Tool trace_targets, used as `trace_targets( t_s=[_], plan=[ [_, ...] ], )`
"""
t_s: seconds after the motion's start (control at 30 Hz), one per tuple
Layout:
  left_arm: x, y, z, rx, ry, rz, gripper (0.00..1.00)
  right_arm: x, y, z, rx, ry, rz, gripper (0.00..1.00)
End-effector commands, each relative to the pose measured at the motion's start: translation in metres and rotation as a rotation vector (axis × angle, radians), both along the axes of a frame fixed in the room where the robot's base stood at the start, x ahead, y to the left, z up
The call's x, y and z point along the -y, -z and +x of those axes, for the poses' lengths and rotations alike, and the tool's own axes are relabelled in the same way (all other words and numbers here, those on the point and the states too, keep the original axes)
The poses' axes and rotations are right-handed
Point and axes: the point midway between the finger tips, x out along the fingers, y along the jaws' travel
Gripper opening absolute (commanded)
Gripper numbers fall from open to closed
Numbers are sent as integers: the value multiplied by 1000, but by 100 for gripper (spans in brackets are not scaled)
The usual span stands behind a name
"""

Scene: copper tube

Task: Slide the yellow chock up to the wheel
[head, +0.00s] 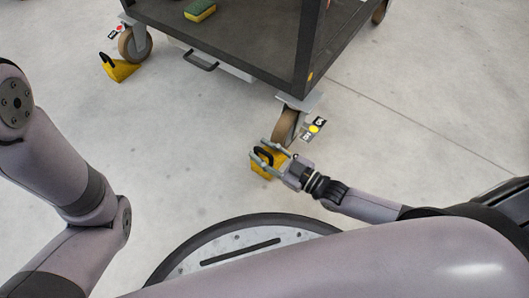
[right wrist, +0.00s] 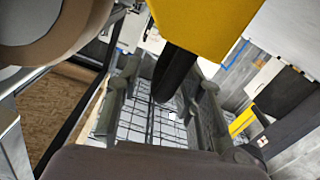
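A yellow chock (head: 259,170) with a black handle stands on the floor just below the cart's near caster wheel (head: 286,125). In the right wrist view the yellow chock (right wrist: 210,22) is at the top and the wheel (right wrist: 45,45) at the upper left. A gap shows between them there, but I cannot tell whether they touch lower down. My right gripper (head: 269,152) is at the chock. Its two fingers are apart, one on each side of the black handle (right wrist: 177,72), with space showing beside it. My left gripper is out of view.
The dark cart (head: 235,50) stands above, with a green and yellow sponge (head: 199,10) on its lower shelf. Another yellow chock (head: 121,71) lies by the cart's left wheel (head: 135,43). The grey floor (head: 190,140) between the chocks is clear.

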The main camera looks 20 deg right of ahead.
Motion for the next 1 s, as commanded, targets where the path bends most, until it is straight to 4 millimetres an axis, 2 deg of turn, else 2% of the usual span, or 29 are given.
trace_targets(
  t_s=[0.2,0.7,1.0],
  plan=[
    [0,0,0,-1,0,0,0,0,0,0,0,0,0,33],
    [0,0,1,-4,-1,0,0,0,0,0,-1,0,1,0],
    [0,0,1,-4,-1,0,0,0,0,-1,-1,0,0,0]
  ],
)
